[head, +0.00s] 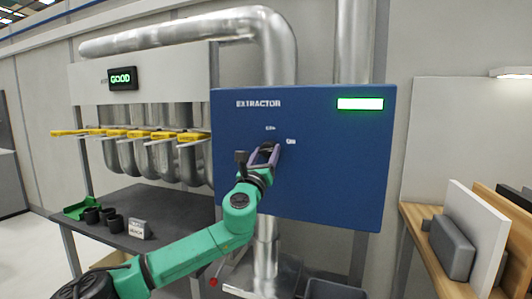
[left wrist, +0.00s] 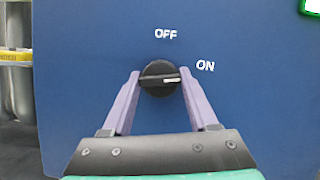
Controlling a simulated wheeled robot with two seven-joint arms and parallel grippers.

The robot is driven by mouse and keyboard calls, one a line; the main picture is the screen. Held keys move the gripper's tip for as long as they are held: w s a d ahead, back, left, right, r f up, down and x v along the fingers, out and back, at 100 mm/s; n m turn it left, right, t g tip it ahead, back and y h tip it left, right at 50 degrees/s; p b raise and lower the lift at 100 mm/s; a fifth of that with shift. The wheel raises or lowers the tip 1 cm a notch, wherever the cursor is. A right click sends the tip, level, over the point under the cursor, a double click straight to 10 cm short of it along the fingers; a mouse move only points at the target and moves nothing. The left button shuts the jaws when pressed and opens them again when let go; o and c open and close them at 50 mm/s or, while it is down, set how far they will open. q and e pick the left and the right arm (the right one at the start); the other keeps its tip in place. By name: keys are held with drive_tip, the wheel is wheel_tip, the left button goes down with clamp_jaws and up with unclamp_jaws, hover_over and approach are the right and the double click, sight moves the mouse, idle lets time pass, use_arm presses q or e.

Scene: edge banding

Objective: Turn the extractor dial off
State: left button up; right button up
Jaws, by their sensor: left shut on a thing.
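The extractor panel (head: 330,180) is a blue box on the wall with the word EXTRACTOR and a lit green indicator (head: 360,104). Its dial (left wrist: 159,78) is a round black knob with a white mark that points right, slightly below the ON label (left wrist: 205,66). The OFF label (left wrist: 166,34) is straight above the dial. My left gripper (head: 265,152) is at the panel; in the left wrist view its two purple fingers (left wrist: 159,85) are shut on the dial, one on each side. In the head view the gripper mostly hides the dial. My right gripper is not in view.
A dark table (head: 165,215) with black cups (head: 110,219) and a small labelled block (head: 139,229) stands left. Yellow-handled gates (head: 135,134) line the pipes behind it. A wooden bench (head: 440,245) with boards stands right. A sign (head: 122,78) reads GOOD.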

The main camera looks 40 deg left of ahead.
use_arm(q)
drive_tip(key=n+g+y, duration=0.1)
drive_tip(key=n, duration=0.2)
drive_tip(key=n+g+y+p, duration=0.1)
drive_tip(key=n, duration=0.2)
drive_tip(key=shift+d+r, duration=0.1)
drive_tip(key=shift+r, duration=0.05)
drive_tip(key=n+g+p, duration=0.1)
drive_tip(key=n, duration=0.1)
drive_tip(key=n+g+y+p, duration=0.1)
drive_tip(key=n, duration=0.2)
drive_tip(key=n+g+p, duration=0.2)
drive_tip(key=n, duration=0.3)
drive_tip(key=shift+r, duration=0.15)
drive_tip(key=shift+d+n+g+p, duration=0.1)
drive_tip(key=shift+n+g+p, duration=0.4)
drive_tip(key=shift+n+p, duration=0.75)
drive_tip(key=shift+n, duration=0.35)
drive_tip(key=o, duration=1.4)
drive_tip(key=shift+c, duration=0.2)
